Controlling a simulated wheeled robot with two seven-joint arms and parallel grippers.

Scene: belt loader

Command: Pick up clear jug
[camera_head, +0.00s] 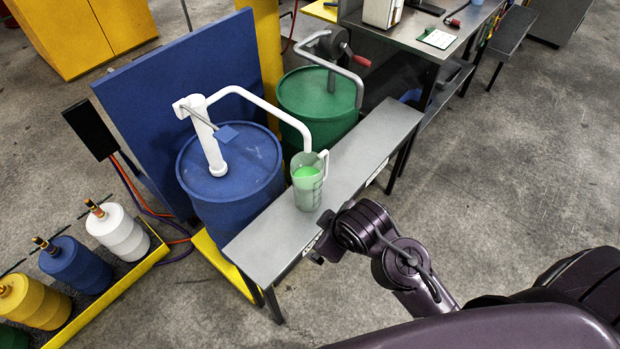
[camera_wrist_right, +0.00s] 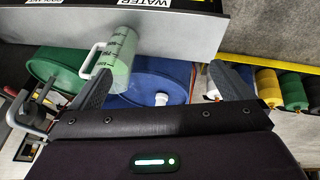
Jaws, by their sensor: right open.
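The clear jug (camera_head: 307,190) stands upright on a narrow grey bench (camera_head: 352,152) and holds green liquid. Its handle is on the upper right, and the white pump spout hangs over its mouth. In the right wrist view the jug (camera_wrist_right: 121,52) appears ahead of my open right gripper (camera_wrist_right: 162,86), nearer the left finger, with its white handle (camera_wrist_right: 92,60) pointing left. No jug part is gripped. In the head view my right gripper (camera_head: 322,240) is at the bench's front edge, close to the jug, its fingers largely hidden. My left gripper is not shown.
A blue drum (camera_head: 232,180) with a white pump (camera_head: 206,135) and a green drum (camera_head: 318,103) with a crank stand behind the bench. Several bottles (camera_head: 75,262) stand in a yellow-edged tray at left. A metal worktable (camera_head: 428,50) is at the back.

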